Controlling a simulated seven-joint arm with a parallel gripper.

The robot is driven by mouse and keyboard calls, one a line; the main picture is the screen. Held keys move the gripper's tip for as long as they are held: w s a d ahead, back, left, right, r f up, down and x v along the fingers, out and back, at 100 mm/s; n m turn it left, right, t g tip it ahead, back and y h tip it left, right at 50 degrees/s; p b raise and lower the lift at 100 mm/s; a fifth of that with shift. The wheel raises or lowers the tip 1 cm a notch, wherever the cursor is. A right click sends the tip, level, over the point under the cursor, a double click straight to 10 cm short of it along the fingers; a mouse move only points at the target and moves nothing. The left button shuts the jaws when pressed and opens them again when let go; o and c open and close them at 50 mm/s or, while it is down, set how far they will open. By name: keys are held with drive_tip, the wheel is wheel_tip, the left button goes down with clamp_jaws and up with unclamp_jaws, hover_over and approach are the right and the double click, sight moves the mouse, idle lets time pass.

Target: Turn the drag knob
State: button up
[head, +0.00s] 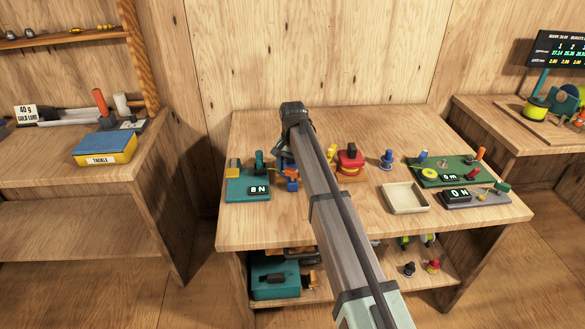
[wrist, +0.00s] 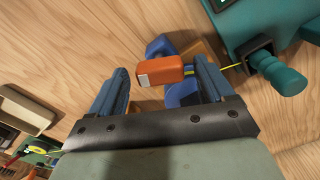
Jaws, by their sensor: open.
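A small blue reel (wrist: 184,94) with an orange block-shaped knob (wrist: 160,70), bearing a white patch on one end, shows in the wrist view. I take the orange piece for the drag knob. In the head view the orange knob (head: 291,174) is partly visible beside my arm. My gripper (wrist: 161,67) is open, one finger on each side of the orange piece. A gap shows on the left; on the right the finger is close, and I cannot tell whether it touches. A yellow line runs from the reel side to a teal gauge (head: 246,190) reading 8 N.
The teal gauge carries a dark-teal round-ended part (wrist: 279,76) right of my gripper. A red reel (head: 349,160), blue knob piece (head: 387,160), empty cream tray (head: 404,197) and green board (head: 449,170) stand to the right. Bare wood lies in front of the gauge.

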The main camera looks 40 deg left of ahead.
drive_tip(key=c, duration=1)
drive_tip(key=shift+c, duration=0.2)
drive_tip(key=shift+n, duration=0.3)
drive_tip(key=n, duration=0.3)
drive_tip(key=shift+n, duration=2)
drive_tip(key=o, duration=1)
